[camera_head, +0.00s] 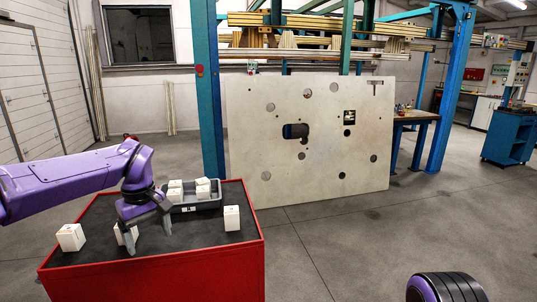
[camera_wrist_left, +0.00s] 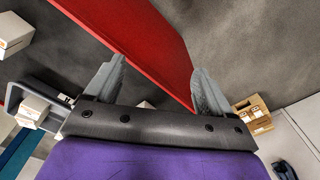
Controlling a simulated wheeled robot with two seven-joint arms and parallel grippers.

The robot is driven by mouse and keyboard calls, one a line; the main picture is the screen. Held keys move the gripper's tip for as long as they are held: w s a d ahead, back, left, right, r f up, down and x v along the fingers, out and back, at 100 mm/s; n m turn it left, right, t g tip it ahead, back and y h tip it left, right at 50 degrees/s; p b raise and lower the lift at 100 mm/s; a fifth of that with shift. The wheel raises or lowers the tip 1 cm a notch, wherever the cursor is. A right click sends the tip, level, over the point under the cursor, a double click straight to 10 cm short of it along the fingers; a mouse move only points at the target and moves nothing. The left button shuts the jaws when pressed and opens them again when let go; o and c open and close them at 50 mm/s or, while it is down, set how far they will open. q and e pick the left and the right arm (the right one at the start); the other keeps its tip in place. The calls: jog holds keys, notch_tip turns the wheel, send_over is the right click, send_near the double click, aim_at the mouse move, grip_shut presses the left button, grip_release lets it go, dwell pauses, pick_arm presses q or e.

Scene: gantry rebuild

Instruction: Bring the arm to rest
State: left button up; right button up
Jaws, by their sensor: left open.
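My left gripper (camera_head: 148,240) reaches in from the left over the dark top of the red cabinet (camera_head: 160,275). Its two fingers point down and stand apart, with nothing seen between them. One finger partly covers a white box (camera_head: 120,234) behind it. In the left wrist view the gripper (camera_wrist_left: 158,75) is also open and empty, with the cabinet's red side (camera_wrist_left: 135,35) beyond the fingers. My right gripper is out of view.
A grey tray (camera_head: 197,206) with several white boxes stands at the cabinet's back. Single white boxes stand at the left (camera_head: 71,237) and right (camera_head: 232,218). A large pale panel (camera_head: 330,170) with holes leans behind. The floor to the right is open.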

pick_arm(q)
jog(key=a+f+n+t+y, duration=0.3)
jog(key=a+f+n+y, duration=0.45)
jog(key=f, duration=0.25)
jog(key=s+d+f+m+t, duration=0.2)
jog(key=s+f+m+t, duration=0.15)
jog(key=f, duration=0.85)
jog(key=s+d+f+m+g+h, duration=0.1)
jog(key=s+f+m, duration=0.1)
jog(key=s+f, duration=0.4)
jog(key=s+d+f+m+g+h+b, duration=0.1)
jog(key=s+f, duration=0.5)
jog(key=s, duration=0.9)
jog(key=s+d+f+m+g+h, duration=0.1)
jog(key=s+f+m, duration=0.3)
jog(key=s, duration=0.7)
notch_tip(320, 180, down, 3)
jog(key=shift+d+r+h, duration=0.2)
jog(key=shift+d+h, duration=0.2)
jog(key=shift+h, duration=0.35)
